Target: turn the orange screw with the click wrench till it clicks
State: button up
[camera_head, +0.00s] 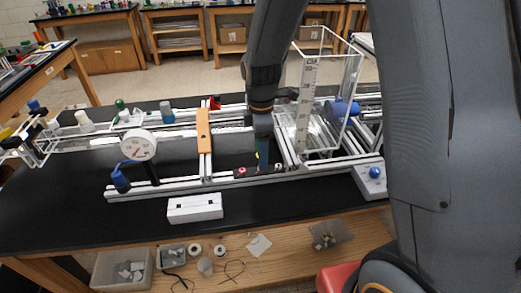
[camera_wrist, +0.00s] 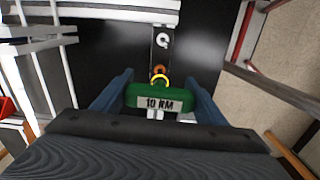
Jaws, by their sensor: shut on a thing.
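The click wrench (camera_wrist: 158,97) is a green block with a label that looks like "10 RM" and a yellow ring-shaped end. My gripper (camera_wrist: 158,92) is shut on its green body, with one blue finger at each side. A small orange part, apparently the orange screw (camera_wrist: 159,69), shows just beyond the yellow ring in the wrist view. I cannot tell whether the ring is around the screw or only close to it. In the head view my gripper (camera_head: 262,153) points down at the front rail, hiding the screw and most of the wrench.
The silver extrusion frame (camera_head: 240,181) lies on the black table. A clear tank (camera_head: 335,95) stands just right of my arm. An orange bar (camera_head: 204,130) and a round gauge (camera_head: 139,146) are to the left. A white block (camera_head: 195,208) lies in front.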

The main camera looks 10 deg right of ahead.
jog(key=shift+r, duration=0.1)
jog(key=shift+r+p, duration=0.55)
jog(key=shift+r, duration=0.85)
jog(key=shift+r, duration=1.5)
